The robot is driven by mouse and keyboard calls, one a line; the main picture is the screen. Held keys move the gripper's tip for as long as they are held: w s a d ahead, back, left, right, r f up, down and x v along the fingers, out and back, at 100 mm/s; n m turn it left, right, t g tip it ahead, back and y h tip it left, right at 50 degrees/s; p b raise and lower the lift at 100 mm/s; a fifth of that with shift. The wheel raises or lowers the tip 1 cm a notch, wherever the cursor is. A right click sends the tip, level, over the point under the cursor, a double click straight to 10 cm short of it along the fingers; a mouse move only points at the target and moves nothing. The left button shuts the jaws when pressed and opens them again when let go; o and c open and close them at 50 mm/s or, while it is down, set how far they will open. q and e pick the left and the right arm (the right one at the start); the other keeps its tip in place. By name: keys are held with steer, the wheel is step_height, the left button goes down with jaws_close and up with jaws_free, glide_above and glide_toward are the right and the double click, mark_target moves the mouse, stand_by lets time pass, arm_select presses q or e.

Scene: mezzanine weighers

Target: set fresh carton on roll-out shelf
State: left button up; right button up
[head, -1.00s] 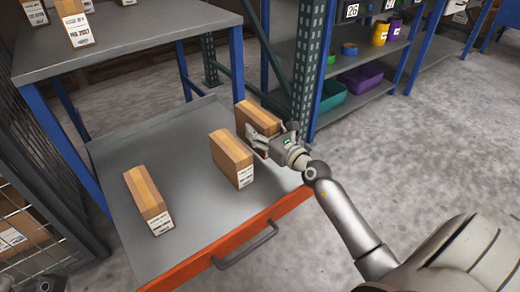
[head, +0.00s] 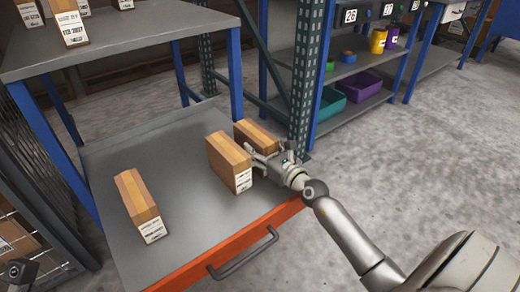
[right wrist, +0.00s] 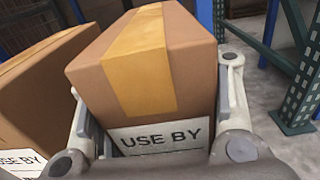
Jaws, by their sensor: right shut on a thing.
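The roll-out shelf (head: 185,212) is a grey pulled-out tray with an orange front edge and dark handle. My right gripper (head: 266,157) is shut on a brown taped carton (head: 254,133) at the shelf's right side. The right wrist view shows the held carton (right wrist: 150,70) upright between both fingers, its "USE BY" label facing me. I cannot tell whether its base touches the shelf. A second carton (head: 226,158) stands close to its left, and a third (head: 136,201) stands farther left. A small part of my left gripper (head: 18,271) shows at the lower left edge; its fingers are not clear.
A grey upper shelf (head: 130,38) with labelled cartons is above and behind. A green perforated post (head: 307,75) and blue upright (head: 327,65) stand just right of the held carton. Shelf space between the two standing cartons is clear.

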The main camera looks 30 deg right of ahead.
steer(key=o, duration=1.4)
steer(key=shift+f, duration=0.1)
